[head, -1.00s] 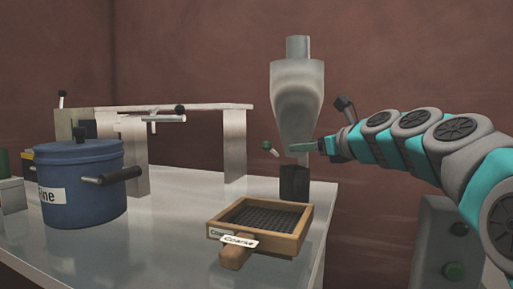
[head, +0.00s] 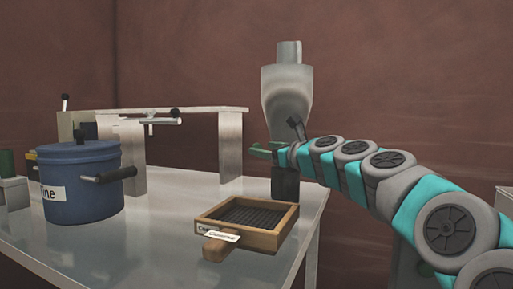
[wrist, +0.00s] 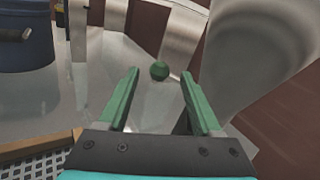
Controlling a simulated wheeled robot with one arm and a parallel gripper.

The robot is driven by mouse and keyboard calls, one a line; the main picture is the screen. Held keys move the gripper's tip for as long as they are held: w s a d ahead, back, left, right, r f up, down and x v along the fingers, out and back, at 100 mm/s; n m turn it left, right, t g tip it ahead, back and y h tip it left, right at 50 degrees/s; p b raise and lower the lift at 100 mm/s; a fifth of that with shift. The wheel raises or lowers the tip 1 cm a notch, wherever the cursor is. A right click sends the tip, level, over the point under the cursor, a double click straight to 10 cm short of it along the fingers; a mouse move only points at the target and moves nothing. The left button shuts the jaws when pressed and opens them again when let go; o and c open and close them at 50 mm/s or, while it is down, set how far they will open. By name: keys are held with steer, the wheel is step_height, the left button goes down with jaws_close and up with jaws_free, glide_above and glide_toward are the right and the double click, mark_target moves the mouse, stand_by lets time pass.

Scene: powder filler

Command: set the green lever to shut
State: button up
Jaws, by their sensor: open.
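My gripper (head: 262,149) is open, with green fingers, in front of the grey powder filler (head: 287,95). It also shows in the wrist view (wrist: 158,76), with nothing held. In the head view the lever is hidden behind my gripper. The filler's body fills the right of the wrist view (wrist: 255,60).
A dark container (head: 286,183) stands below the filler. A wooden sieve (head: 246,245) labelled Coarse lies on the metal table (head: 165,250). A blue pot (head: 80,195) labelled Fine stands left. A metal stand (head: 231,145) is behind. The table between pot and sieve is clear.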

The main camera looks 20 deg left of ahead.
mark_target(257, 145)
steer(key=shift+x, duration=2.15)
steer(key=shift+f, duration=0.1)
jaws_close()
